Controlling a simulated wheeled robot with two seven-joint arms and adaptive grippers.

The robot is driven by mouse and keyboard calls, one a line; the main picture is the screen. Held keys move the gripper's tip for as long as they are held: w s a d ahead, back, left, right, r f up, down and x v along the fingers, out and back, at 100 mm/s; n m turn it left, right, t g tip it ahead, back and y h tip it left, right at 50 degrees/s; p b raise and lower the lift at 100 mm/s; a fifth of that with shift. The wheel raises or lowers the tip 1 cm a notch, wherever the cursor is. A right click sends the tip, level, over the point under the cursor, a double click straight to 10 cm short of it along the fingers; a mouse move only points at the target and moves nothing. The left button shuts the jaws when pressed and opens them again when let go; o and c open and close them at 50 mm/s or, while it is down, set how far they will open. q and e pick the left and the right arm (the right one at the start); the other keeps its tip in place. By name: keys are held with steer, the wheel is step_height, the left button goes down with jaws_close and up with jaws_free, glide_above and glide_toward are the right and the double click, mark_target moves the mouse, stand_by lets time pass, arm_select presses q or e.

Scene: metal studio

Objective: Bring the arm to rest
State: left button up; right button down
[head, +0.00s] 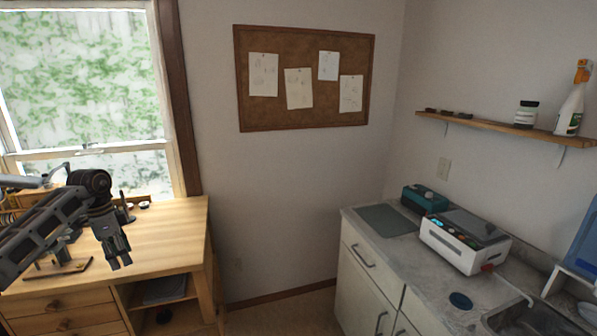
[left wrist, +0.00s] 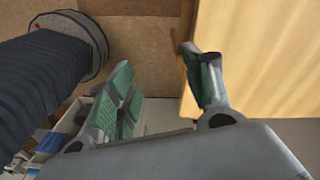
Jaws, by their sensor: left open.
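My left arm comes in from the left in the head view, and its gripper (head: 118,252) points down over the right part of the wooden desk (head: 165,225). In the left wrist view the two fingers of my left gripper (left wrist: 165,90) stand apart with green pads, and nothing is between them. The desk's pale wooden surface (left wrist: 260,60) shows behind the right finger. My right gripper is not in view.
A counter (head: 400,255) at right bears a white device (head: 465,240), a teal box (head: 425,198) and a sink (head: 525,318). A shelf (head: 490,128) holds bottles. Small items lie on the desk. The floor between desk and counter is clear.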

arm_select(q)
steer(key=w+d+f+m+t+h, duration=0.25)
steer(key=d+f+h, duration=0.25)
steer(key=d+f, duration=0.55)
steer(key=w+d+f+m+t+h, duration=0.1)
steer(key=w+d+f+m+h, duration=0.3)
steer(key=d+f, duration=0.65)
steer(key=s+d+f+n+t, duration=0.25)
steer(key=f+n+t, duration=0.45)
steer(key=f, duration=0.8)
steer(key=s+a+f+n+g+y, duration=0.1)
steer(key=s+a+f+n+y, duration=0.2)
steer(key=s+f, duration=1)
steer(key=s+a+f+n+g+y, duration=0.1)
steer(key=s+f+n+y, duration=0.3)
steer(key=s+f, duration=0.8)
steer(key=s+d+f+g+y, duration=0.1)
steer(key=s+f, duration=0.4)
steer(key=s, duration=0.6)
steer(key=s+d+f+g+y, duration=0.1)
steer(key=s+f+g, duration=0.3)
steer(key=s, duration=0.8)
steer(key=s+d+f+g, duration=0.2)
steer(key=s+f, duration=0.3)
steer(key=s, duration=0.6)
steer(key=shift+s+d+f+n+g+y, duration=0.2)
steer(key=shift+f+n+g+y, duration=0.15)
steer(key=shift+n+y, duration=0.1)
